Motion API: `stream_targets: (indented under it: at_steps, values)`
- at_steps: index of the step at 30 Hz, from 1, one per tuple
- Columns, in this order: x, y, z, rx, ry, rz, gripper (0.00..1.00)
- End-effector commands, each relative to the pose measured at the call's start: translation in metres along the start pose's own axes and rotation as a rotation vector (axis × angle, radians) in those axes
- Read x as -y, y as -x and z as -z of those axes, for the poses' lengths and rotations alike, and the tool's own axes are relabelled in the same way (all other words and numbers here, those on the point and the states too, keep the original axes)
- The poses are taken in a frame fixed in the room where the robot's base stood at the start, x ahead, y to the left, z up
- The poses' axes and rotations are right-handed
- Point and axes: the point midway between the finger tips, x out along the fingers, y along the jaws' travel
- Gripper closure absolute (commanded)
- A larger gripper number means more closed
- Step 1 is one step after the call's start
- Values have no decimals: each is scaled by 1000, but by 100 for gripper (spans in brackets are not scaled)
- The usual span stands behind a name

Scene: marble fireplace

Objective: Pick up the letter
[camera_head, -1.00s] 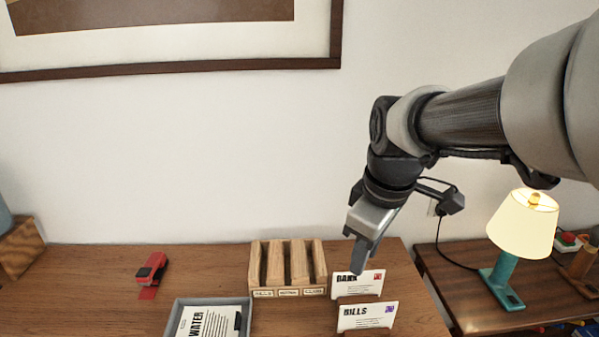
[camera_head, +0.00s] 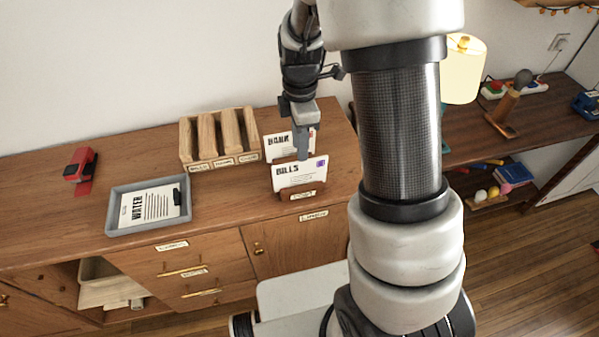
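A white letter marked BILLS (camera_head: 301,174) stands upright in a small wooden holder (camera_head: 300,192) on the cabinet top. A second white letter marked BANK (camera_head: 279,142) stands upright just behind it and is partly hidden. A letter marked WATER (camera_head: 150,206) lies in a grey tray (camera_head: 121,222) to the left. My gripper (camera_head: 303,152) points down at the two standing letters. Its fingers overlap the BANK letter and reach the top edge of the BILLS letter in the picture. I cannot tell whether they touch either letter, or how far they are apart.
A wooden slotted sorter (camera_head: 206,138) with labels stands behind the tray. A red stapler (camera_head: 80,168) lies at the far left. A lit lamp (camera_head: 462,70) stands on the right-hand table. Bare cabinet top lies between tray and letters.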

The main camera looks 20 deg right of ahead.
Motion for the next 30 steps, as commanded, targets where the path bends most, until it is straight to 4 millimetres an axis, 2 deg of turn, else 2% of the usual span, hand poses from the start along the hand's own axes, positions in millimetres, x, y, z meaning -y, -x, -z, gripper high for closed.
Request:
stream_targets:
  at_steps: [1, 8, 16, 25, 26, 30]
  values:
    - [1, -7, 0, 0, 0, 3, 73]
    - [0, -22, 0, 1, 0, 2, 73]
    - [0, -61, 0, 0, -1, 3, 73]
    - [-1, -67, 0, 0, 0, 0, 73]
    - [-1, -67, 0, 0, 0, 0, 74]
    - [-1, -67, 0, 0, 0, 0, 98]
